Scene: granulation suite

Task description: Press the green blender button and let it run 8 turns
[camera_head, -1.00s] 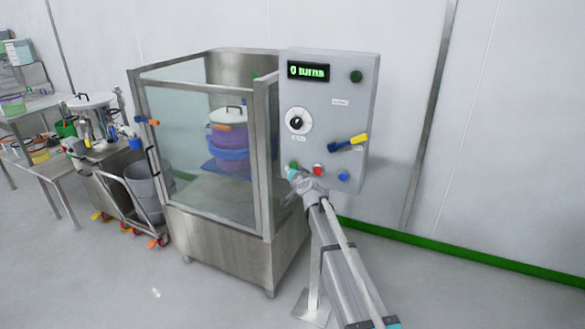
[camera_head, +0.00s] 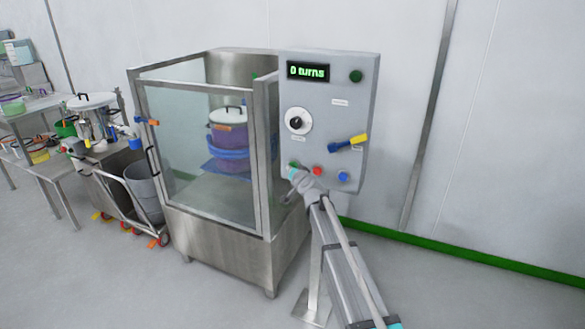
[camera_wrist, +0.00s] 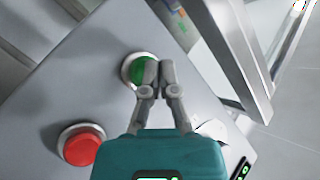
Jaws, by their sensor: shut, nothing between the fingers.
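The green button (camera_wrist: 141,71) sits in a pale ring on the grey control panel (camera_head: 330,110). In the head view the green button (camera_head: 293,166) is at the panel's lower left, just above my arm's end. My gripper (camera_wrist: 159,68) is shut and empty, its fingertips in front of the green button and covering part of it. I cannot tell whether they touch it. The display (camera_head: 308,72) reads "0 turns". The blender cabinet (camera_head: 222,230) stands left of the panel, with a purple and blue drum (camera_head: 229,140) behind its glass.
A red button (camera_wrist: 81,146) is close to the green one; it also shows in the head view (camera_head: 317,171). A blue button (camera_head: 343,177), a yellow-ended lever (camera_head: 358,140) and a dial (camera_head: 298,121) share the panel. A bin cart (camera_head: 145,190) stands left. Floor at right is clear.

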